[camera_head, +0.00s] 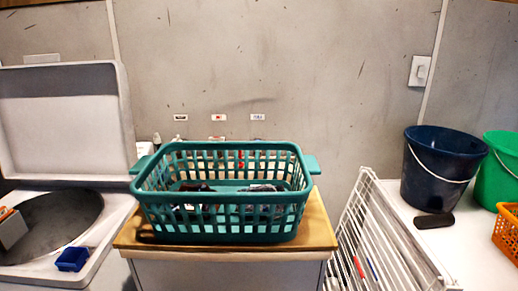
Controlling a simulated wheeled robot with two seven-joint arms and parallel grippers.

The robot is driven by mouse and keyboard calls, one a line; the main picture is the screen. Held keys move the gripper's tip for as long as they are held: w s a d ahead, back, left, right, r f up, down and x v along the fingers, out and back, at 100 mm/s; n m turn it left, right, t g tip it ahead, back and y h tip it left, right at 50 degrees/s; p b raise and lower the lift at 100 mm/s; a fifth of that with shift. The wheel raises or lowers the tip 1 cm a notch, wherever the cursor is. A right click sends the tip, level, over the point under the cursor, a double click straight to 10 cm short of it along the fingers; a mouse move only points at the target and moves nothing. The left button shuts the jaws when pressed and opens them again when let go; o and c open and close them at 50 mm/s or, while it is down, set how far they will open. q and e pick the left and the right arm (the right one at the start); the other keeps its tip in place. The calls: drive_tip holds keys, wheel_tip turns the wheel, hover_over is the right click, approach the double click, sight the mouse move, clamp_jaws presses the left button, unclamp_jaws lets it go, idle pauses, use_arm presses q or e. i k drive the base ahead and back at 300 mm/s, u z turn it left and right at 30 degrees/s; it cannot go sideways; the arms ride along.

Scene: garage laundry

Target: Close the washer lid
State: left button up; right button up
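The washer (100,245) stands at the left, partly cut off by the picture's left edge. Its white lid (65,120) stands open, raised nearly upright at the back against the wall. Below it the dark round opening (55,222) of the washer is exposed. A small blue block-like item (72,259) sits on the washer's front rim. A grey box-like item (10,229) with orange on top is at the left edge, over the opening's near-left side; I cannot tell what it is. Neither of my grippers shows in the head view.
A teal laundry basket (220,238) with dark cloth inside stands on a wood-topped cabinet (320,232) right of the washer. A white wire rack (365,240) leans farther right. Dark blue (430,175) and green buckets (503,170) and an orange basket (508,232) stand on a white surface.

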sight(69, 121)
drive_tip(key=u, duration=3.25)
drive_tip(key=i, duration=2.9)
drive_tip(key=z, duration=3.5)
